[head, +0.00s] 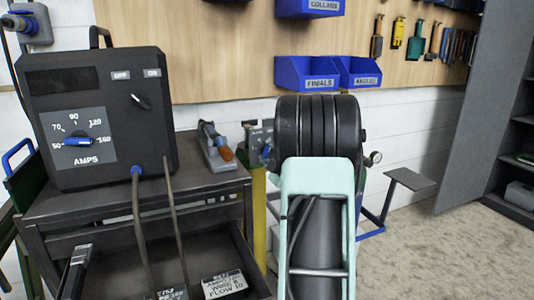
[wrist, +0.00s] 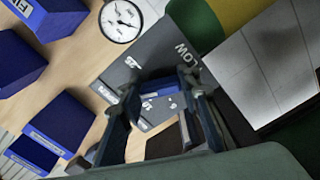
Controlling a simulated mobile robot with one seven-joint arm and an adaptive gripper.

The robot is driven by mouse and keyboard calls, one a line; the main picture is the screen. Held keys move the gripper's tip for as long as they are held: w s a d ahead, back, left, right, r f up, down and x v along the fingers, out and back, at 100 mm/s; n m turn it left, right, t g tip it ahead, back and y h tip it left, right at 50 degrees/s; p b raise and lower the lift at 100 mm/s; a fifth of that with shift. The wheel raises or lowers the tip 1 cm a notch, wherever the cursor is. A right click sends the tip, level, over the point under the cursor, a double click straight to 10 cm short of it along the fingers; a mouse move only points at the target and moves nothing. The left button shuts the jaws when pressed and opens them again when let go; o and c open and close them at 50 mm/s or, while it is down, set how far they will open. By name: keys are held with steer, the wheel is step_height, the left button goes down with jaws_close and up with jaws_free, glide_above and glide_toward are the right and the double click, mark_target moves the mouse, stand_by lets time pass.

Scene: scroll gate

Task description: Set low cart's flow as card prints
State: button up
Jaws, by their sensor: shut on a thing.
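In the wrist view, a dark grey panel (wrist: 125,75) marked "LOW", likely the end of "FLOW", has a blue knob (wrist: 157,94) and small scale figures that I cannot read for sure. My gripper (wrist: 160,86) is shut on the blue knob, one finger on each side. The knob's pointer is partly hidden by the fingers. In the head view, a white card (head: 224,285) lies in the open drawer, its last line seeming to read "FLOW 10". A second card (head: 172,294) is cut off by the frame. My arm hides the gripper there.
A black welder (head: 98,110) with a blue AMPS knob (head: 78,141) stands on a dark cart (head: 120,202) at left. Cables hang before it. Blue wall bins (head: 306,76) and a grey cabinet (head: 480,110) stand behind. A round gauge (wrist: 122,20) is near the panel.

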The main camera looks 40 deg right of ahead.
steer(key=o, duration=1.2)
steer(key=shift+c, duration=0.2)
steer(key=shift+s, duration=0.1)
steer(key=v, duration=1.2)
steer(key=shift+r, duration=0.1)
